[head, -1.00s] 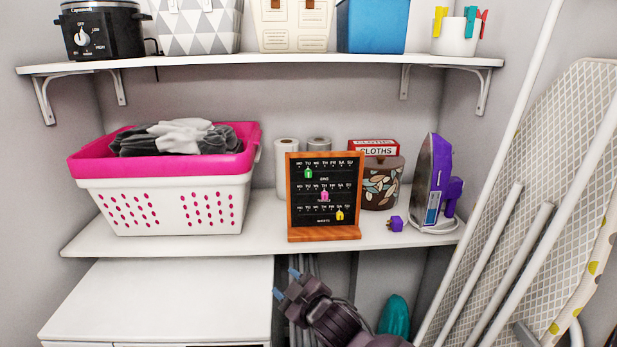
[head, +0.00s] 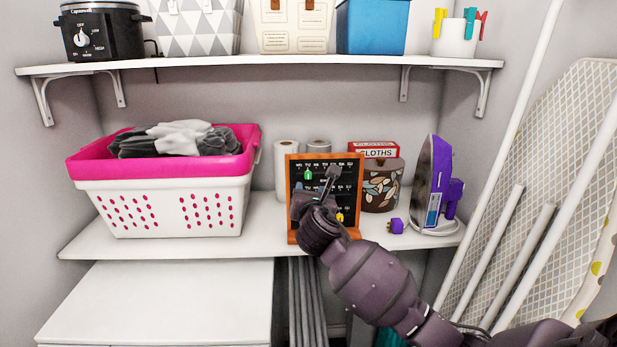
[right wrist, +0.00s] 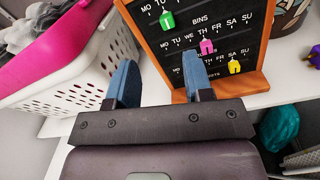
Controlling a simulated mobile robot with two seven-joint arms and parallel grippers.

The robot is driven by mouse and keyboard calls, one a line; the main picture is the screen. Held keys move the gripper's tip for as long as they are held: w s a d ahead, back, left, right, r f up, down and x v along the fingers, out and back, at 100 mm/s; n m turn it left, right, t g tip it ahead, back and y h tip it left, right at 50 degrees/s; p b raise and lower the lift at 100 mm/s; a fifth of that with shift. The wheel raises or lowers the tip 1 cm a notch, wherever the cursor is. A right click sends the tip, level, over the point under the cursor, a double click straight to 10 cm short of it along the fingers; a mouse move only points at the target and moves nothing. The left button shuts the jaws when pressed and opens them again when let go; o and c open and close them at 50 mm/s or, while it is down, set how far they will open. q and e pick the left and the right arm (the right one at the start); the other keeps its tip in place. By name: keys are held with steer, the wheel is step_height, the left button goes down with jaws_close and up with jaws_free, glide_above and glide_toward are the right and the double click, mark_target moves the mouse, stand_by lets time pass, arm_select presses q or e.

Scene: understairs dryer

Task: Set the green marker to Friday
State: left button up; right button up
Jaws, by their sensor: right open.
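The wooden-framed black weekly board (head: 291,215) stands upright on the middle shelf; it also shows in the right wrist view (right wrist: 162,62). The green marker (head: 308,174) is on its top row under TU, and shows at the top of the right wrist view (right wrist: 167,19). My right gripper (head: 317,182) is in front of the board, its blue-padded fingers (right wrist: 160,78) apart with nothing between them. It hides part of the board in the head view. A pink marker (right wrist: 207,46) sits under TH on the middle row. My left gripper is not in view.
A yellow marker (head: 339,216) is on the bottom row. A pink and white laundry basket (head: 165,205) is left of the board. A patterned pot (head: 381,188), purple plug (head: 396,225) and purple iron (head: 434,185) are to the right. The upper shelf (head: 270,62) is above.

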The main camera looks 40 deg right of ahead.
mark_target(308, 174)
steer(key=w+d, duration=0.2)
steer(key=w, duration=0.1)
steer(key=w+d+n, duration=0.1)
steer(key=w+d, duration=0.1)
steer(key=w, duration=0.1)
steer(key=w+d+n+b, duration=0.1)
steer(key=w+d, duration=0.1)
steer(key=w, duration=0.1)
steer(key=shift+f+g+h, duration=0.1)
steer(key=shift+g+h, duration=0.2)
stand_by(0.3)
jaws_close()
